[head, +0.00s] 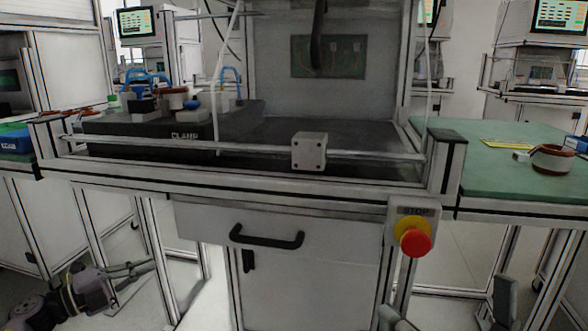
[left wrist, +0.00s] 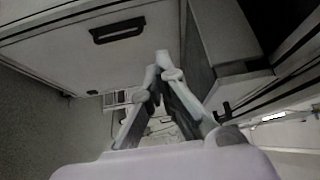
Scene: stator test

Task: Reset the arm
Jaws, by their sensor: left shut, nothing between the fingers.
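My left gripper (head: 150,266) is low at the left in the head view, in front of and below the workstation, with its fingers pointing right. In the left wrist view my left gripper (left wrist: 163,62) has its two grey fingers meeting at the tips. It is shut with nothing between the fingers. Nothing touches the fingertips. Two grey pieces show at the bottom right edge of the head view; I cannot tell whether they belong to my right gripper.
The workstation's front rail bears a grey box (head: 309,151). Below are a drawer front with a black handle (head: 266,237) and a red stop button (head: 415,243). A black fixture block (head: 140,134) stands at left. A green table (head: 500,180) at right holds a copper-coloured ring (head: 552,160).

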